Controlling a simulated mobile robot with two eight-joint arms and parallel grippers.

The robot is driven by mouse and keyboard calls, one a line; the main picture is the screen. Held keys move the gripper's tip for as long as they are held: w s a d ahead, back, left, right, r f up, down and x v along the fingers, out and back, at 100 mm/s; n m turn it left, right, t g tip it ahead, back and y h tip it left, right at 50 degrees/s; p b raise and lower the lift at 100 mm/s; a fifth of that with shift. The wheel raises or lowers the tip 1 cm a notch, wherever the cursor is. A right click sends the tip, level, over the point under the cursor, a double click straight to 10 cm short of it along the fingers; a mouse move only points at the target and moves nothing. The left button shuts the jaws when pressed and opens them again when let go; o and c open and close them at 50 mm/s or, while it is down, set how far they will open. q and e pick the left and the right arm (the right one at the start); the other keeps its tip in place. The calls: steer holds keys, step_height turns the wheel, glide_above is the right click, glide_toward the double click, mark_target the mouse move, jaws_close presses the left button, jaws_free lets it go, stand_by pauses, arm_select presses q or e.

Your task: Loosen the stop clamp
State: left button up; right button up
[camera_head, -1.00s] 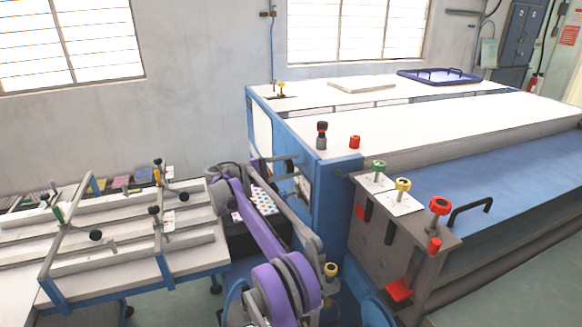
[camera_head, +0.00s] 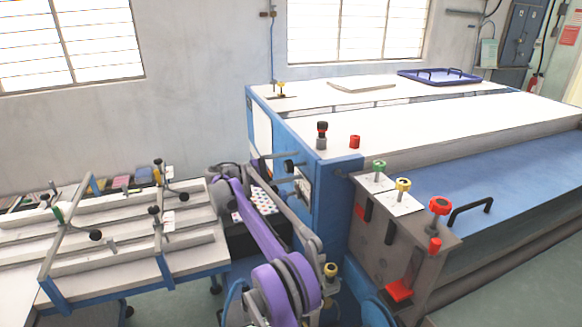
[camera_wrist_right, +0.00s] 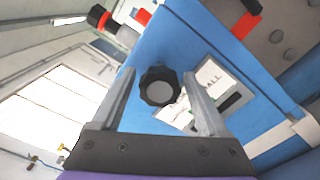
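A black lobed knob (camera_wrist_right: 158,87) with a grey centre, which appears to be the stop clamp's knob, stands out from the machine's blue side. In the right wrist view it sits between the two fingers of my right gripper (camera_wrist_right: 155,103), with a gap on each side. The fingers are spread and hold nothing. In the head view the knob (camera_head: 290,165) is small on the blue end face, and my right gripper (camera_head: 272,168) is close to it, at the end of my purple arm. My left gripper is not in view.
A labelled plate (camera_wrist_right: 207,83) is beside the knob. Red, green and yellow knobs top the grey bracket (camera_head: 370,245) at the right. A frame table (camera_head: 190,262) with black-knobbed clamps stands at the left. A blue tray (camera_head: 438,74) lies on the machine's far top.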

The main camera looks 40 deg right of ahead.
stand_by(0.3)
steer(key=v, duration=1)
steer(key=shift+w+a, duration=0.1)
steer(key=shift+a, duration=0.3)
steer(key=shift+r, duration=0.1)
